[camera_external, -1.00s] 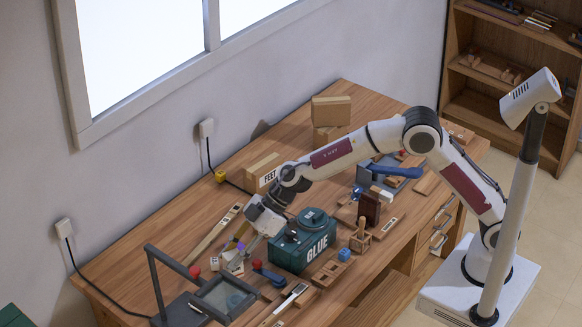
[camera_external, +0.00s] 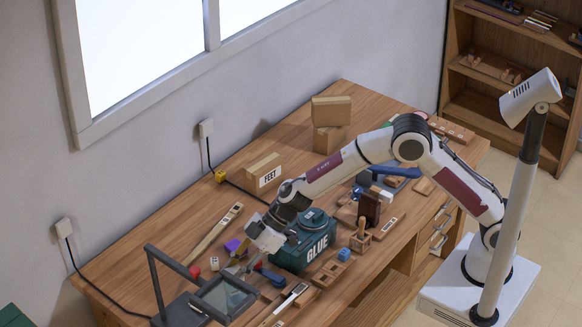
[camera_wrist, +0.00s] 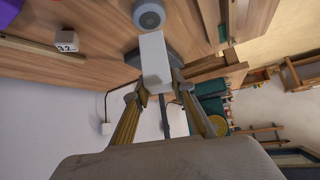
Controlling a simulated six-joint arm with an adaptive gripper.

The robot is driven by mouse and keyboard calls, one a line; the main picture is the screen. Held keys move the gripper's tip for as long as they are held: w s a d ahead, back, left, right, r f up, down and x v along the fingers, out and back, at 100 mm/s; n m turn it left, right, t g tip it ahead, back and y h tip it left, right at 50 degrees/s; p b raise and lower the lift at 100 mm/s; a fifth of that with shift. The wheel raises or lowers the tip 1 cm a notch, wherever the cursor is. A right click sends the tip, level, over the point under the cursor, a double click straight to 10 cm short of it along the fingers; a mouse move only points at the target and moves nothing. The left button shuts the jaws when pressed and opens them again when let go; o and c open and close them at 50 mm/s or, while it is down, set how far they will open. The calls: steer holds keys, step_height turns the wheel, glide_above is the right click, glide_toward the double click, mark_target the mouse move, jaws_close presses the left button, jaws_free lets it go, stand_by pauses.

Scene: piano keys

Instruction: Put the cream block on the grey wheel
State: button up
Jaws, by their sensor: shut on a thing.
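The cream block (camera_wrist: 154,62) is a pale upright-looking block held between the two fingertips of my gripper (camera_wrist: 161,87) in the wrist view. My gripper is shut on it. In the external view my gripper (camera_external: 240,265) points down at the left part of the table, and I cannot clearly make out the block or the wheel there.
A green GLUE box (camera_external: 303,242) stands close to the right of my gripper. A dark framed stand (camera_external: 158,285) is in front on the left. A white numbered cube (camera_wrist: 66,42) and a purple object (camera_external: 236,246) lie nearby. A FEET carton (camera_external: 264,172) stands behind.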

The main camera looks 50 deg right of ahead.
stand_by(0.3)
steer(key=shift+f, duration=1.9)
steer(key=shift+f, duration=0.1)
steer(key=o, duration=1.1)
steer(key=shift+r, duration=0.2)
steer(key=v, duration=1.2)
steer(key=shift+w+d+f, duration=0.1)
